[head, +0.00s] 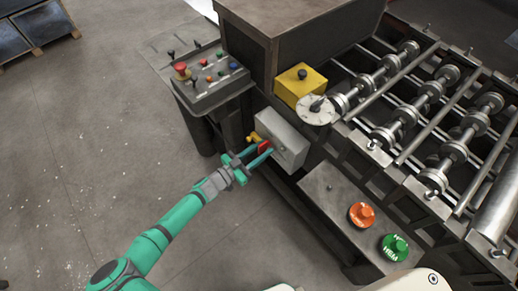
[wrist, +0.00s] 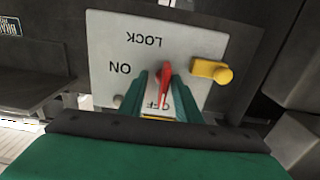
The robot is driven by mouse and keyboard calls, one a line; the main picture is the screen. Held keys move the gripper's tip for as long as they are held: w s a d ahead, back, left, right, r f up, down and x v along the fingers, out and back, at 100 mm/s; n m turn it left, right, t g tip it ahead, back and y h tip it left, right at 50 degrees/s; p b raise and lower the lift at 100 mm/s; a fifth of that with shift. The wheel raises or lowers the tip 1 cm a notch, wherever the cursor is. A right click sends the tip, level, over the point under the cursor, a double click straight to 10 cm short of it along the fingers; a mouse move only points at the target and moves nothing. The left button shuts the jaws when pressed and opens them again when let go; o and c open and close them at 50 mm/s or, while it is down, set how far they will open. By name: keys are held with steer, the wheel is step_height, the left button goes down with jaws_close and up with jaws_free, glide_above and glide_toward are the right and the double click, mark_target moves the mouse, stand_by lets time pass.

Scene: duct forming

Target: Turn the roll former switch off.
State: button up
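The roll former switch is a red handle (wrist: 165,76) on a pale grey plate (wrist: 113,38) that reads upside down in the wrist view, with LOCK at the top, ON at the left and OFF at the bottom. The handle's narrow end points down over the OFF lettering. In the head view the grey switch box (head: 287,142) is on the machine's side, with the red handle (head: 264,147) on its left face. My gripper (wrist: 163,82) has its teal fingers on either side of the handle, apart, with no firm grip visible. The fingers partly hide the OFF lettering.
A yellow knob (wrist: 212,71) sticks out beside the handle. A control console (head: 208,82) with buttons stands behind my gripper (head: 257,159). Orange (head: 361,214) and green (head: 394,247) buttons sit on the ledge to the right.

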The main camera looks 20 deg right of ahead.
steer(key=shift+w+a, duration=0.1)
steer(key=shift+a, duration=0.05)
stand_by(0.3)
steer(key=shift+a, duration=0.1)
steer(key=shift+a, duration=0.2)
steer(key=v, duration=1)
steer(key=shift+a+f, duration=0.1)
